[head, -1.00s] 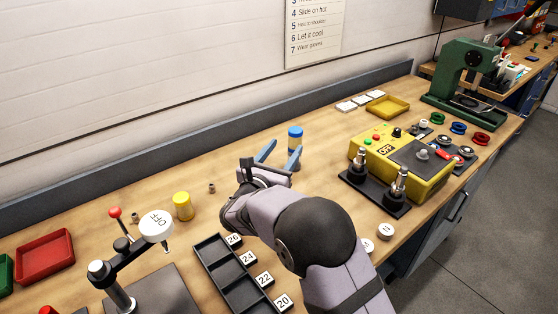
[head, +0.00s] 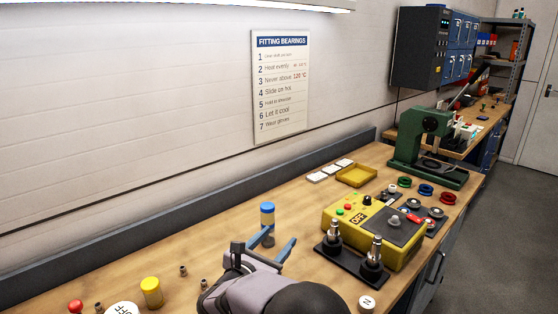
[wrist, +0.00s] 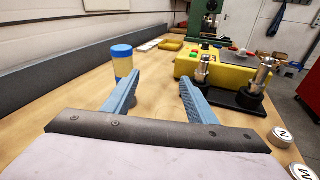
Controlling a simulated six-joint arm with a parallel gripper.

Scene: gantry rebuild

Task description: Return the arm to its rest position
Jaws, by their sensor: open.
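My gripper (head: 277,241) is low in the head view, with two blue fingers spread apart and nothing between them. In the wrist view my gripper (wrist: 160,82) also shows open, its fingers pointing away over the bench. A jar with a blue lid (head: 267,209) stands upright just beyond the left finger. It also shows in the wrist view (wrist: 122,62), past the left fingertip. Most of my arm is cut off by the bottom edge of the head view.
The yellow box marked OFF (head: 383,231) stands to the right, with metal posts on a black base (head: 350,265) before it. A green press (head: 425,150) and yellow tray (head: 357,175) are further back.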

